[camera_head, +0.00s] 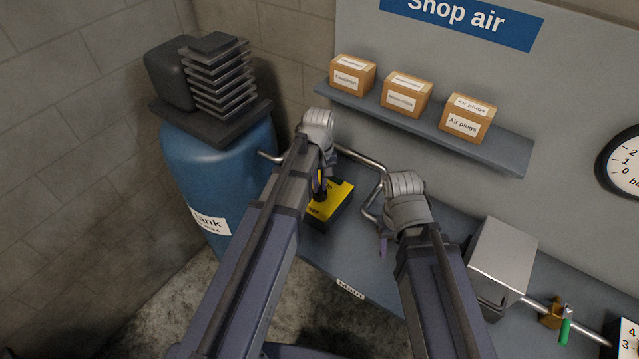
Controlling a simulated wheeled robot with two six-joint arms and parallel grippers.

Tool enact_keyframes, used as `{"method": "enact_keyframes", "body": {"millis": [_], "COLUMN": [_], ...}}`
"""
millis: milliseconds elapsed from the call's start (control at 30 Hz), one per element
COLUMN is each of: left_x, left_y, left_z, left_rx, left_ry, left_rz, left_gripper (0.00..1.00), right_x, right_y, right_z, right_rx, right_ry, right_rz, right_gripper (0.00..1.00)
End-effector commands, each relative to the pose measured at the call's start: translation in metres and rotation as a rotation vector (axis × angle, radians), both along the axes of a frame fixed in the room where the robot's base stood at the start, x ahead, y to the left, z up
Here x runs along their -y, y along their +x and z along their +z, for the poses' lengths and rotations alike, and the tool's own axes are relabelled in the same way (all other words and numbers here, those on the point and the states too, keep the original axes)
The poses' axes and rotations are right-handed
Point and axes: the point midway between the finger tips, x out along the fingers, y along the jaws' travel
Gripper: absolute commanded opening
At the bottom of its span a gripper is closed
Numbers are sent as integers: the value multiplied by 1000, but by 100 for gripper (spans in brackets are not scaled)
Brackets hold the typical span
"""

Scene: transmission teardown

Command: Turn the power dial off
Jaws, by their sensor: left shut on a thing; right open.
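The power dial's yellow plate (338,196) sits on a dark block on the grey bench, near the picture's middle. My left gripper (320,178) reaches down over the plate and is shut on the dark dial knob at its centre. The gripper and arm hide most of the knob and part of the plate's lettering, so the dial's setting cannot be read. My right gripper (384,240) is open and empty, to the right of the plate and close to the bent metal pipe.
The pipe (362,161) runs from the blue tank (215,170) behind my grippers. A metal box (502,257), a brass valve with a green handle (566,330) and a gauge (625,165) are on the right. A shelf (510,158) with 3 small cartons hangs above.

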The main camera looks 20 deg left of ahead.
Motion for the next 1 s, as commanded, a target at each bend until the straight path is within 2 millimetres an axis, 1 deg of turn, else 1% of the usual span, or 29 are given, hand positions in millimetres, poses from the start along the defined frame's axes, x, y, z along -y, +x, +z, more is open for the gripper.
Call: {"method": "enact_keyframes", "body": {"millis": [200,500,700,1000], "left_x": [0,0,0,0], "left_y": [0,0,0,0], "left_z": [0,0,0,0], "left_rx": [0,0,0,0], "left_ry": [0,0,0,0], "left_rz": [203,448,563,653], "left_gripper": [0,0,0,0], "right_x": [0,0,0,0], "right_y": [0,0,0,0], "right_z": [0,0,0,0], "right_rx": [0,0,0,0], "right_ry": [0,0,0,0], "right_rz": [0,0,0,0], "right_gripper": [50,50,50,50]}}
